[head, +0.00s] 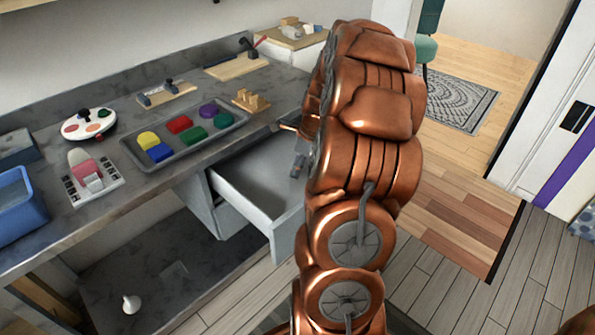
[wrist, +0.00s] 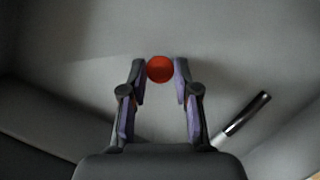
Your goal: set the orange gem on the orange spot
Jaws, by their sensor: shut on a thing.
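My gripper (wrist: 160,72) is shut on a round orange-red thing, which looks like the orange gem (wrist: 160,69), held between the fingertips. In the head view my gripper (head: 298,168) shows only partly, at the open drawer (head: 262,175), with my copper arm hiding much of it; the gem cannot be seen there. A white round palette (head: 76,134) lies on the grey counter at left. It carries several coloured spots, among them an orange spot (head: 92,127).
A grey tray (head: 188,151) with several coloured blocks lies on the counter (head: 120,180) between the palette and the drawer. A wooden block rack (head: 250,101) stands near the drawer. A blue bin (head: 18,205) is at far left. A dark and silver rod (wrist: 241,114) lies right of the fingers.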

